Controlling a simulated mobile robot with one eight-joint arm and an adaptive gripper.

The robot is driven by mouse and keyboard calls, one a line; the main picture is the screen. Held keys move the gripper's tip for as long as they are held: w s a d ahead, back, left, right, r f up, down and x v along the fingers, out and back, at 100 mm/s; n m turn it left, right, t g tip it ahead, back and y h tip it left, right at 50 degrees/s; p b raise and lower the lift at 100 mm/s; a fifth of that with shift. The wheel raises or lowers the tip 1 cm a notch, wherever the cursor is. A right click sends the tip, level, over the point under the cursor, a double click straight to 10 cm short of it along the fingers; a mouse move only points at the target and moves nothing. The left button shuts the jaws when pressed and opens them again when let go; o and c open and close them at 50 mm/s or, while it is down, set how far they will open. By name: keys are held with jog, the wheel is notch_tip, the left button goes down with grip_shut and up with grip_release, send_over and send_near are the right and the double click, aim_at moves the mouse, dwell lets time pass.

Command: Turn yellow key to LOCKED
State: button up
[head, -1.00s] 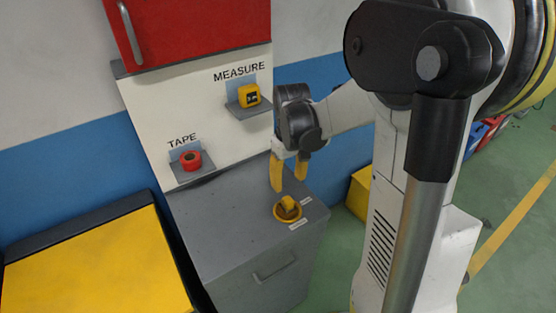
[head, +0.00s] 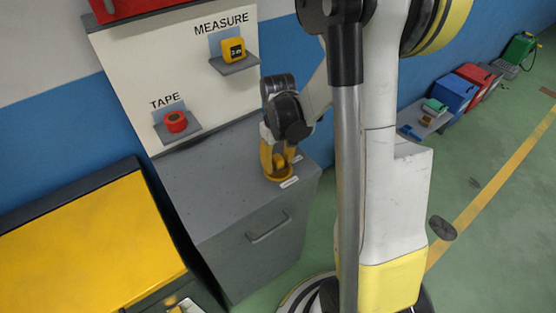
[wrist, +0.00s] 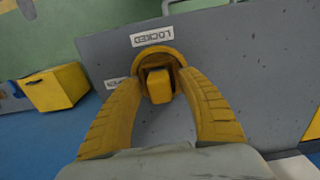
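The yellow key (wrist: 158,86) stands up from a round yellow lock base (wrist: 173,57) on the grey cabinet top. A label reading LOCKED (wrist: 152,37) lies beyond the base in the wrist view. A second label (wrist: 117,83) is at the left, partly hidden by my left finger. My gripper (wrist: 160,78) is open, with one yellow finger on each side of the key and small gaps visible. In the head view my gripper (head: 278,163) is down at the lock, and its fingers partly hide the key (head: 280,160).
The grey cabinet (head: 215,185) has a drawer handle on its front. Above it are a red tape roll (head: 176,122) and a yellow measure (head: 234,50) on small shelves. A yellow-topped unit (head: 85,240) stands at the left.

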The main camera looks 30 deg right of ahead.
grip_shut()
jog(key=shift+m+b, duration=0.3)
jog(key=shift+m, duration=1.5)
jog(key=shift+m, duration=0.7)
jog(key=shift+r+m, duration=0.15)
jog(key=shift+m, duration=0.95)
jog(key=shift+m+b, duration=0.5)
jog(key=shift+m, duration=1.3)
